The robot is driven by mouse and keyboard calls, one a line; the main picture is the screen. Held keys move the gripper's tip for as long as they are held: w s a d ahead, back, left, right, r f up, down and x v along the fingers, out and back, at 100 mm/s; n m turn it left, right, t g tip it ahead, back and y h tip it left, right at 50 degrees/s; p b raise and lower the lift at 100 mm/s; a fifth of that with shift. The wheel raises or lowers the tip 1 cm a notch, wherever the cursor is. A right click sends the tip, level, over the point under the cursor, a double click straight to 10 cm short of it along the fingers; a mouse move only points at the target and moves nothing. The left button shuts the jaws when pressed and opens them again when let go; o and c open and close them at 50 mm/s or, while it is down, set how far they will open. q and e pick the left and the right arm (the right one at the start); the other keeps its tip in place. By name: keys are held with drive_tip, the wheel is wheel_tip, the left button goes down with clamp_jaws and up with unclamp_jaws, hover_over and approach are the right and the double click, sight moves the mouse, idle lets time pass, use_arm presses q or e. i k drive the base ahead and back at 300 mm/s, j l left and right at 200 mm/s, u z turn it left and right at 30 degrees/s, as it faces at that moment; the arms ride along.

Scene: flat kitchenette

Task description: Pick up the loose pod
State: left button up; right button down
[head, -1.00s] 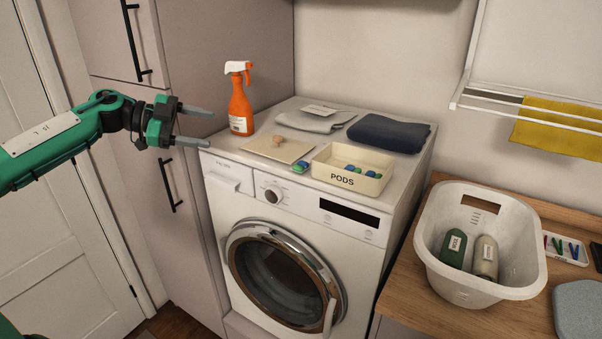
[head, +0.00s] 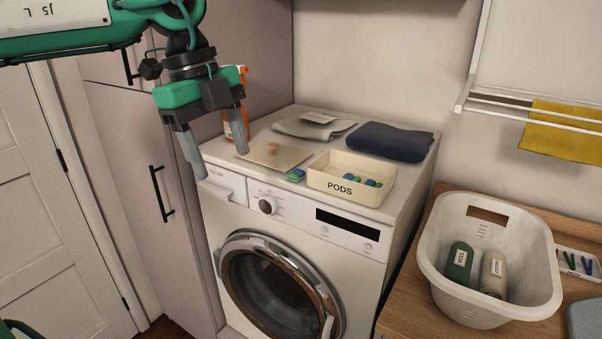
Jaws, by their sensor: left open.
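The loose pod (head: 296,175), blue and green, lies on top of the washing machine (head: 408,185) near its front edge. It sits between a flat beige lid with a knob (head: 273,156) and the cream box labelled PODS (head: 352,178), which holds several pods. My left gripper (head: 222,166) is open and empty, its fingers pointing down, left of the pod and above the machine's left front corner. Its fingers are apart from the pod. At the lower left edge a bit of green arm shows, but no right gripper is in view.
An orange spray bottle (head: 234,128) stands behind my left gripper, partly hidden. A grey cloth (head: 314,127) and a dark folded towel (head: 390,141) lie at the back of the machine. A white basket (head: 538,262) with two bottles stands on the wooden counter at right.

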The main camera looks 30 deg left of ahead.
sight(296, 175)
drive_tip(key=i, duration=0.85)
